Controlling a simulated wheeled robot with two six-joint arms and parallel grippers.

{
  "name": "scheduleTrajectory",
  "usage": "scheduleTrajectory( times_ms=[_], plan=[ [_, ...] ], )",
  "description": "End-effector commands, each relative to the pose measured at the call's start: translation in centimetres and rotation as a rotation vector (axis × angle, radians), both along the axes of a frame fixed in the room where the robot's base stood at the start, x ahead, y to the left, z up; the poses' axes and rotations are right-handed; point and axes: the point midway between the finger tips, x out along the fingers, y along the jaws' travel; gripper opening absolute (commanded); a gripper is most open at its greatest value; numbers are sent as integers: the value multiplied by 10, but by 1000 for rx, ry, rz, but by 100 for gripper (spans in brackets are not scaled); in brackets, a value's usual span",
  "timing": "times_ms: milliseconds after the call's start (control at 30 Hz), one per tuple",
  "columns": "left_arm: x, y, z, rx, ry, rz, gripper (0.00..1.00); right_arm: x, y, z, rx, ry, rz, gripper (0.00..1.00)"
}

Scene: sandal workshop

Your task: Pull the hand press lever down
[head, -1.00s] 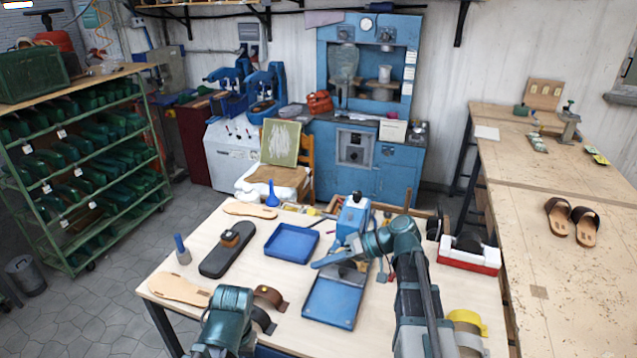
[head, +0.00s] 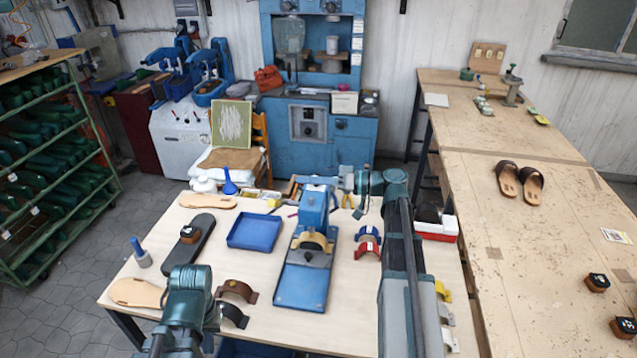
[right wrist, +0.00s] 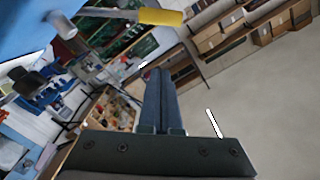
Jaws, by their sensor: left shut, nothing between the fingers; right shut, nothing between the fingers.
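The blue hand press (head: 314,208) stands on the workbench, with a tan curved strap (head: 313,240) under its head and a flat blue base plate (head: 302,287) in front. In the right wrist view, the lever shows as a grey rod with a yellow grip (right wrist: 160,17), beyond and above the fingertips. My right gripper (right wrist: 158,72) is shut and empty, apart from the grip. In the head view my right forearm reaches in beside the press head's right side; the fingertips are hard to make out there. My left arm is at the lower left, its fingers hidden.
A red-and-white box (head: 437,229) stands behind my right arm.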

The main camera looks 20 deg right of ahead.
Motion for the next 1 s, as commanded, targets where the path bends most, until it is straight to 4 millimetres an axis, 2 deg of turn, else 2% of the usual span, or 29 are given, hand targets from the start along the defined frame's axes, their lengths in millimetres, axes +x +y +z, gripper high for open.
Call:
scheduleTrajectory(
  times_ms=[33,200,300,533,1000],
  plan=[
    [0,0,-1,0,0,0,0,6,11,-1,0,0,4,0],
    [0,0,-2,0,0,-1,0,24,39,-2,0,0,3,0],
    [0,0,-18,0,0,-1,0,16,46,-18,-1,0,1,0],
    [0,0,-30,0,0,-1,0,8,56,-31,-1,0,-1,0],
    [0,0,-32,0,0,0,0,7,58,-32,-1,0,-1,0]
  ],
)
